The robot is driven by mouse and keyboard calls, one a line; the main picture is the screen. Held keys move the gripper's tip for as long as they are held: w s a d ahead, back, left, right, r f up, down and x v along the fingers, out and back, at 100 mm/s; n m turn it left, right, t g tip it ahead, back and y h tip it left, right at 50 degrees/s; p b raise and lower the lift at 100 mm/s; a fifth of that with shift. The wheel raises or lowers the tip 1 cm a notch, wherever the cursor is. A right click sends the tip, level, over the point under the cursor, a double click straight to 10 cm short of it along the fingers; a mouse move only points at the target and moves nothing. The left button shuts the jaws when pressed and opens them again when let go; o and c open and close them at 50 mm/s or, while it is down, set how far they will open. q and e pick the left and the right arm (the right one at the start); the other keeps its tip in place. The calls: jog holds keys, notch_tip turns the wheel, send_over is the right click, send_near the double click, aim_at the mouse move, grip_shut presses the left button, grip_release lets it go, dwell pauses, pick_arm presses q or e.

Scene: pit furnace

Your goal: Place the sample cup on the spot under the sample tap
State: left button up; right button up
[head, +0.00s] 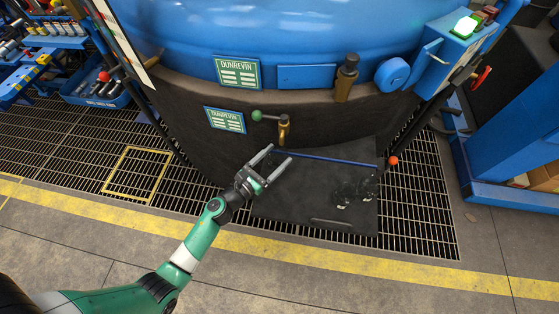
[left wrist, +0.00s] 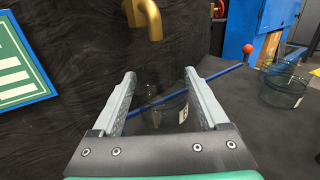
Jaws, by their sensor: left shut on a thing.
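My left gripper (head: 281,154) reaches in just below and in front of the brass sample tap (head: 284,131). In the left wrist view its two fingers (left wrist: 160,76) stand either side of a clear sample cup (left wrist: 165,108) with a small white label, and they are shut on it. The cup looks upright and is hard to make out in the head view. The tap's spout (left wrist: 150,22) hangs beyond the fingertips, slightly left of the cup. I cannot make out a marked spot under the tap. My right gripper is not in view.
Clear glassware (head: 355,190) stands on the dark plate (head: 300,205) to the right; one clear vessel (left wrist: 284,90) shows in the left wrist view. A blue rod with an orange ball (head: 393,160) crosses behind. The tap's green knob (head: 257,115) sticks out left.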

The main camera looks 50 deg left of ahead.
aim_at(284, 156)
pick_arm(q)
jog(key=shift+w+a, duration=0.1)
jog(key=shift+w, duration=0.95)
notch_tip(284, 156, down, 4)
jog(key=b, duration=0.3)
jog(key=shift+s+b, duration=0.1)
jog(key=shift+b, duration=0.25)
jog(key=shift+r, duration=0.2)
jog(key=shift+f, duration=0.15)
jog(key=o, duration=1.2)
jog(key=shift+o, duration=0.2)
